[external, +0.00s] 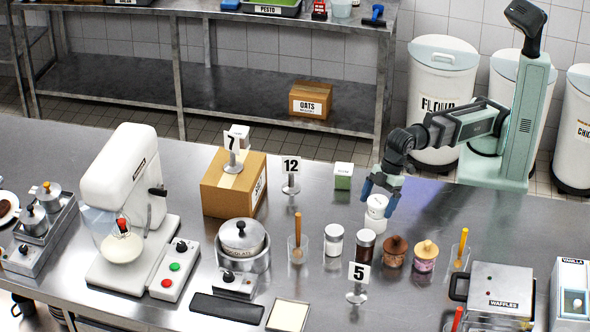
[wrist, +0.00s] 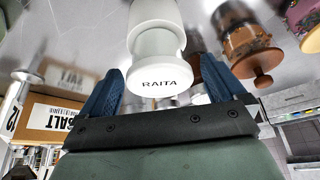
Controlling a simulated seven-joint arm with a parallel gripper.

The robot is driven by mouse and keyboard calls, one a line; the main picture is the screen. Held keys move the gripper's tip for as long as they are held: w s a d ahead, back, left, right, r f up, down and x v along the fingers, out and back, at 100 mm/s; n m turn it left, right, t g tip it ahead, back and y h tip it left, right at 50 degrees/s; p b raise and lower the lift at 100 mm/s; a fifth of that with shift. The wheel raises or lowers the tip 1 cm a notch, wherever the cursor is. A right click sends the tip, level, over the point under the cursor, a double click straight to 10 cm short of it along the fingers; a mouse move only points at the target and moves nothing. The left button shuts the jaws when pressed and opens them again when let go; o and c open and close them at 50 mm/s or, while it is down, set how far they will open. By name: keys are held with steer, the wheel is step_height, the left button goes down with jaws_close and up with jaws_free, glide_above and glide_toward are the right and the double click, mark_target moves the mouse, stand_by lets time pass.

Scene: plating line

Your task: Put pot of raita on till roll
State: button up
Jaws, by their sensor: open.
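The pot of raita (external: 377,202) is a small white pot; its RAITA label shows in the wrist view (wrist: 158,84). It looks upright on a wider white cylinder (external: 376,224), which appears to be the till roll; this also shows beyond the pot in the wrist view (wrist: 155,13). The exact contact between them is hard to make out. My gripper (external: 379,206) is open around the pot. Its blue fingers stand on either side, with a gap on each side in the wrist view (wrist: 160,66).
A jar with a white lid (external: 334,240), a dark jar (external: 365,246) and a wooden-lidded jar (external: 395,252) stand in front. A green-and-white container (external: 343,176) is behind, left. A cardboard box (external: 230,190) and number stand 12 (external: 291,180) are farther left. The steel counter right of my gripper is clear.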

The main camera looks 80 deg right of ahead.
steer(key=shift+r, duration=0.1)
steer(key=v, duration=1.2)
stand_by(0.4)
